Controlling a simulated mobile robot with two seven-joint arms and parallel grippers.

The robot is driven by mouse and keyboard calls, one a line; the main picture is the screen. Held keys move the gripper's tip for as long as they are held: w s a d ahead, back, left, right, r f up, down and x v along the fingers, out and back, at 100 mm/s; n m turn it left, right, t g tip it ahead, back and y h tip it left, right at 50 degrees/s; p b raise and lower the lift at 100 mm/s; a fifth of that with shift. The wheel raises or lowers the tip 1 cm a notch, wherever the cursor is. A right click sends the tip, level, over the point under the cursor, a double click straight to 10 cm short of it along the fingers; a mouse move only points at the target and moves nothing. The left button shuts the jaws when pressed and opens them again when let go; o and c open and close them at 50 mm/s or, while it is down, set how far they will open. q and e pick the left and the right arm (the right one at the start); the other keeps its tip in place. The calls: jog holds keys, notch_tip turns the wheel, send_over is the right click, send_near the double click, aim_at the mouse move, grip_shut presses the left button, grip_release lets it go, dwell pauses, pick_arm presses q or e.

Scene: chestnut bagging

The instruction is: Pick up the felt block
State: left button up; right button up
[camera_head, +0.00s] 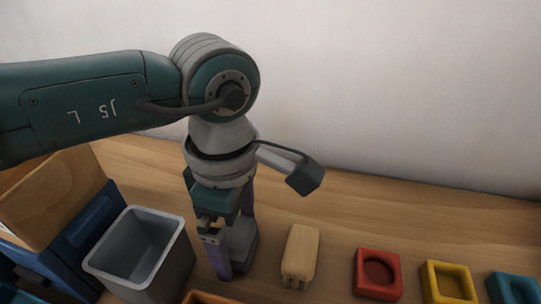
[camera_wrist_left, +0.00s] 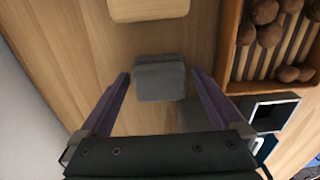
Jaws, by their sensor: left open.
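The felt block is a grey block (camera_wrist_left: 160,80) on the wooden table in the left wrist view. In the head view it shows partly as a grey shape (camera_head: 243,247), with the gripper's fingers covering part of it. My left gripper (camera_head: 234,262) points down at it with its purple fingers apart. In the left wrist view the fingertips of the left gripper (camera_wrist_left: 160,75) stand to either side of the block, with a gap on each side. The gripper is open and empty. My right gripper is not in view.
A pale wooden block (camera_head: 300,254) stands to the right of the felt block. Red (camera_head: 377,291), yellow (camera_head: 449,293) and teal (camera_head: 514,287) trays lie farther right. A grey bin (camera_head: 104,262) is at left. A slatted crate (camera_wrist_left: 231,50) holds several chestnuts (camera_wrist_left: 266,12).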

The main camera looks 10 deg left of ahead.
aim_at(235, 231)
pick_arm(q)
jog(key=c, duration=1.4)
jog(key=shift+r, duration=0.15)
notch_tip(235, 231, up, 20)
jog(key=shift+f, duration=0.1)
